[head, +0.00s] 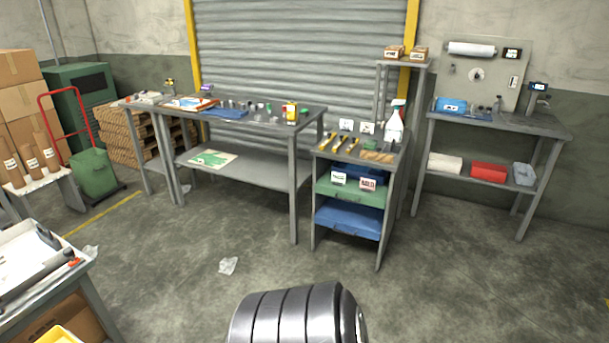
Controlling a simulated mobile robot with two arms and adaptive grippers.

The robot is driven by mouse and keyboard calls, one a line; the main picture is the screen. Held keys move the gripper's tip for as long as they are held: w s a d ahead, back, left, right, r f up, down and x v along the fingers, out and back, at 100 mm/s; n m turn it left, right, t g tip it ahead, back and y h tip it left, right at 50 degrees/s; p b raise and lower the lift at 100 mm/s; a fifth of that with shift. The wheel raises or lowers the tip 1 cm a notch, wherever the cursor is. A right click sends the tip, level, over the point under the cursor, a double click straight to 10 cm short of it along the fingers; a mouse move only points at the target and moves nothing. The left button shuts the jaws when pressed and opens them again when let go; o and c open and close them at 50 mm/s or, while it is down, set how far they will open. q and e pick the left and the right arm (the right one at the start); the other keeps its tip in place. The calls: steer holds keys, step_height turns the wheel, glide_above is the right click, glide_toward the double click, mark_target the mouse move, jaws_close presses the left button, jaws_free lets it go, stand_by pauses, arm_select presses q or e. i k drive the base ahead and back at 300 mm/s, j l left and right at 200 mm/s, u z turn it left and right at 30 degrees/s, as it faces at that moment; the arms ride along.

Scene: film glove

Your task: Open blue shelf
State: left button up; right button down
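The blue shelf (347,218) is the lowest drawer-like tier of a small grey cabinet right of the middle in the head view. It has a small handle on its front and appears pushed in. A green tier (348,193) sits just above it, with two labelled cards on its front edge and a dark blue item behind them. Neither of my grippers shows in the view, so I cannot see whether they are open or shut.
A long grey workbench (240,166) with tools stands left of the cabinet. Another bench (500,121) stands to the right. A white-topped table (30,262) is at the front left. Crumpled plastic (228,266) lies on the floor. The floor before the cabinet looks clear.

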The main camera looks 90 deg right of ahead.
mark_target(346, 217)
steer(key=z, duration=3.1)
steer(key=i+l, duration=0.35)
steer(key=i, duration=0.15)
steer(key=i+l, duration=0.35)
steer(key=i, duration=0.15)
steer(key=i+l, duration=0.3)
steer(key=i, duration=0.2)
steer(key=u, duration=0.05)
